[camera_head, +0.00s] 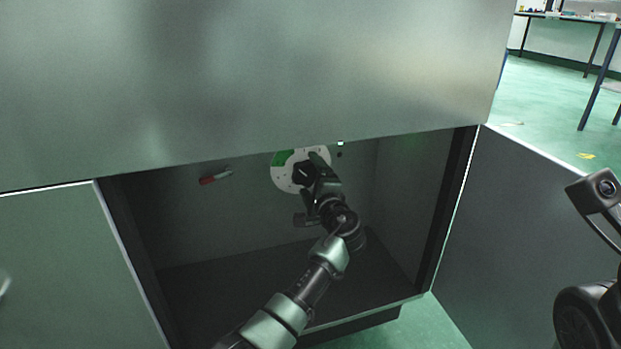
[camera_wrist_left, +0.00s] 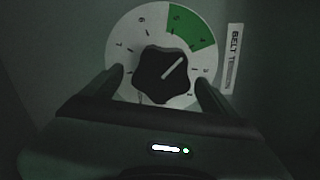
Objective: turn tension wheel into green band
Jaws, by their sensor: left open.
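The tension wheel is a black lobed knob (camera_wrist_left: 165,76) with a pale pointer line, in front of a white numbered dial (camera_wrist_left: 126,35). The green band (camera_wrist_left: 193,25) covers the dial's upper right in the left wrist view. The pointer slants up and right, towards the band's lower end; I cannot tell whether it is inside. In the head view the dial (camera_head: 282,181) is on the cabinet's back wall, partly hidden by my gripper. My left gripper (camera_wrist_left: 160,80) is open, one finger on each side of the knob; contact is unclear. It also shows in the head view (camera_head: 312,171).
A label reading "BELT T..." (camera_wrist_left: 232,58) is beside the dial. A red and white part (camera_head: 215,177) is on the back wall, left of the dial. The dark cabinet has side walls, a floor (camera_head: 210,290) and a large metal panel (camera_head: 250,80) above the opening.

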